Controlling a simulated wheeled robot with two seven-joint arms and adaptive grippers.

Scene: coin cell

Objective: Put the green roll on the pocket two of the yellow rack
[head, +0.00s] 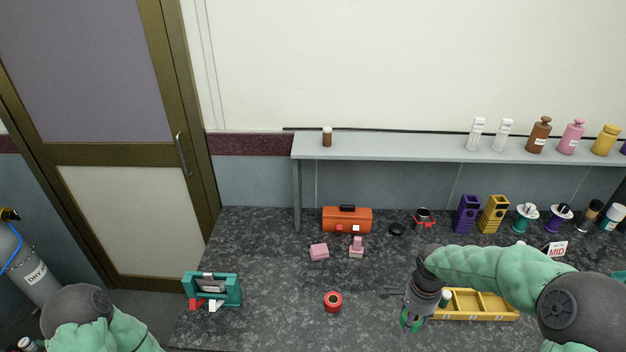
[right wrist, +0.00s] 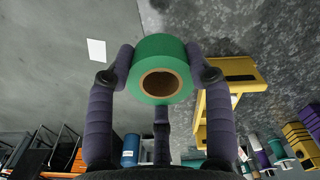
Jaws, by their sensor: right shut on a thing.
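The green roll (right wrist: 160,52), a ring of tape with a brown core, is gripped between the fingers of my right gripper (right wrist: 159,72). In the head view my right gripper (head: 411,316) hangs near the table's front edge, with a little of the roll's green showing at its tips. The yellow rack (head: 515,318) lies just right of it, with open pockets and small labels along the front edge. My right forearm hides part of the rack's back. The rack also shows at the right in the right wrist view (right wrist: 214,110). My left gripper is out of view.
A red roll (head: 333,301) lies on the dark table left of my right gripper. A teal stand (head: 228,290) is at the left edge. An orange toolbox (head: 347,219), pink blocks (head: 319,252) and purple and yellow holders stand farther back. The table's middle is mostly clear.

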